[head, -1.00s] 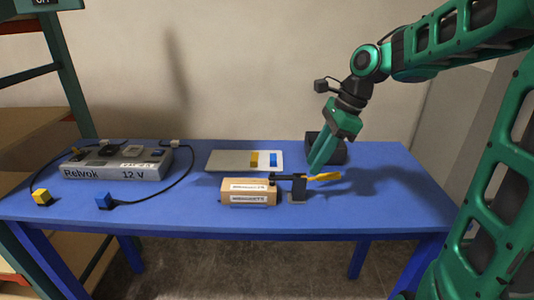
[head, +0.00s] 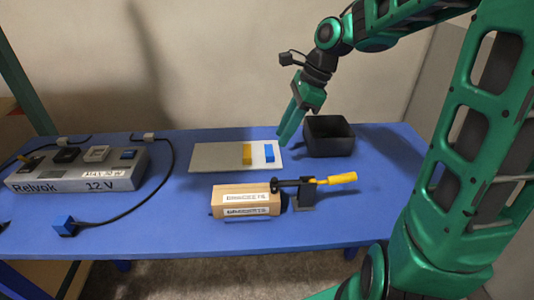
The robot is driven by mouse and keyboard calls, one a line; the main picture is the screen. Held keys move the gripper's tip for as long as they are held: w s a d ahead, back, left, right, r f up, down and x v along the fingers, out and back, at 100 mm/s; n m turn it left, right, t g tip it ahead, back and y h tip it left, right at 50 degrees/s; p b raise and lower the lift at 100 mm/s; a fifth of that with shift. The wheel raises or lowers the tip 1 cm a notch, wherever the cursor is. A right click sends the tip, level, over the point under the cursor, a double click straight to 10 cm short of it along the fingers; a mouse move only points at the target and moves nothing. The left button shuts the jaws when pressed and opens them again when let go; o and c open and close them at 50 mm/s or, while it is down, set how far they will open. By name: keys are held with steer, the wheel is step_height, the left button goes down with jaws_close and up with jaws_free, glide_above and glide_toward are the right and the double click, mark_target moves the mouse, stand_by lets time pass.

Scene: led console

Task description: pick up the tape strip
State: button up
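A pale flat board (head: 212,158) lies at the back middle of the blue table. A short yellow strip (head: 247,154) and a short blue strip (head: 269,153) lie on its right part. I cannot tell for sure which piece is the tape strip. My gripper (head: 285,136) points down near the board's right end, just right of the blue strip in the picture, and seems to be above the table. Its fingers look close together, seen edge-on, and I see nothing held. Whether they are open or shut is unclear.
A black open bin (head: 328,137) stands right of the board. In front are a wooden block (head: 245,201) with white labels and a dark stand holding a yellow-handled tool (head: 337,179). A grey 12 V console (head: 78,170) with a cable to a blue plug (head: 64,226) is at left.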

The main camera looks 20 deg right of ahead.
mark_target(269, 150)
steer(key=shift+s+x, duration=0.2)
steer(key=shift+x, duration=3.25)
steer(key=shift+a+r, duration=0.1)
steer(key=shift+a, duration=0.05)
jaws_close()
